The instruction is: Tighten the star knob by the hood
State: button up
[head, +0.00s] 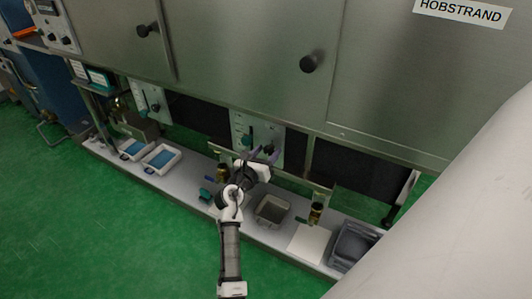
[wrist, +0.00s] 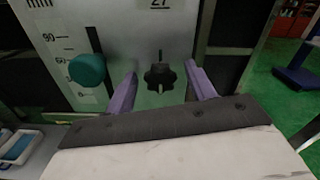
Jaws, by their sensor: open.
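A black star knob (wrist: 160,77) sits on a pale scale plate (wrist: 130,40) marked 27. It shows in the wrist view between the two purple fingers of my gripper (wrist: 162,78), near their tips. The fingers are open, one on each side of the knob, with gaps visible; I cannot tell how deep they reach. In the head view my gripper (head: 262,154) is in front of the middle scale plate (head: 238,122), below the steel hood (head: 250,65), and largely covers the knob there.
A round teal knob (wrist: 87,69) is on the same plate, left of my left finger. Another scale plate (head: 141,92) is further left. The shelf (head: 185,180) below holds trays (head: 162,158), a metal bin (head: 272,209) and brass valves (head: 316,212). A post stands right of the plate.

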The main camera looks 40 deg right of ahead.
jog(key=shift+c, duration=0.4)
jog(key=c, duration=0.9)
